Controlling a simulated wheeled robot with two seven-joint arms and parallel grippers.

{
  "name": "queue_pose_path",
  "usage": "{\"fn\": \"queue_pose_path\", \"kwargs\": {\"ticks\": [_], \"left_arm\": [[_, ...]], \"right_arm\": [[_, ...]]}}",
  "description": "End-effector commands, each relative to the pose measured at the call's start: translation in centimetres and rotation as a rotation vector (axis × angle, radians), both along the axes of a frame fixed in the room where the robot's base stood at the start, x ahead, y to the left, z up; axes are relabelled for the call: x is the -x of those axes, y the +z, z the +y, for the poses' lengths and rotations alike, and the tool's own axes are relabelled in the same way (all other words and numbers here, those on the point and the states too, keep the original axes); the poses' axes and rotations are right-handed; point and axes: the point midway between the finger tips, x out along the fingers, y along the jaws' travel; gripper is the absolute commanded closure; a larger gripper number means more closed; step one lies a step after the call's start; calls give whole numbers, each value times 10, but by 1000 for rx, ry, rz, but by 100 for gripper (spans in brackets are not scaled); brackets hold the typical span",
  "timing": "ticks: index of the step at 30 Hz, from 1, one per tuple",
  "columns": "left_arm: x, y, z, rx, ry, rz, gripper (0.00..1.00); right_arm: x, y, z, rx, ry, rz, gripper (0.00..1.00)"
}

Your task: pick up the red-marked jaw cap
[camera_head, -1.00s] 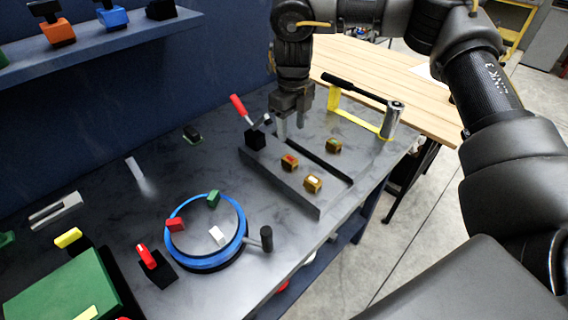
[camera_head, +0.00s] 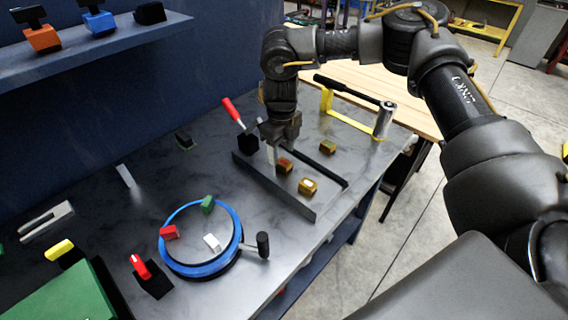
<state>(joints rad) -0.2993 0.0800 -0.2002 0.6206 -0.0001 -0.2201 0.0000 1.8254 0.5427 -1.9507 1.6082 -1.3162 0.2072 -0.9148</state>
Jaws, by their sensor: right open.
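The red-marked jaw cap (camera_head: 285,167) is a small brass-coloured block in the grey tray (camera_head: 306,208). My right gripper (camera_head: 279,154) is open and points down, right at this cap. One pale finger shows just left of the cap; the other is hard to make out. The gripper body hides part of the space behind the cap. I cannot tell whether the fingers touch it. A white-marked cap (camera_head: 307,187) lies nearer in the tray, and a green-marked cap (camera_head: 327,147) lies farther right. My left gripper is not in view.
A red-handled clamp (camera_head: 234,112) stands at the tray's back left corner. A yellow frame with a silver cylinder (camera_head: 383,121) stands behind right. A blue-ringed round table (camera_head: 166,251) with red, green and white blocks is front left. The bench between is clear.

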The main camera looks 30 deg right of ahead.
Motion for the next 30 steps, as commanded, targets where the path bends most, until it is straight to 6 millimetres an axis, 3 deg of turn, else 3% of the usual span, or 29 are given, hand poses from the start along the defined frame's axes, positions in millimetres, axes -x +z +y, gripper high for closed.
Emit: {"fn": "queue_pose_path", "kwargs": {"ticks": [4,9,17,28,30], "left_arm": [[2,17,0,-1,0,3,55],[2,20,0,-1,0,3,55],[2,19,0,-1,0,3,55],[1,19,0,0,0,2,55],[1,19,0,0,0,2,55]], "right_arm": [[0,-19,-3,2,-1,6,47],[-1,-40,-3,1,-1,3,47],[-1,-43,-3,0,-1,1,47],[-1,-43,-3,0,-1,1,94],[-1,-43,-3,0,-1,1,98]]}}
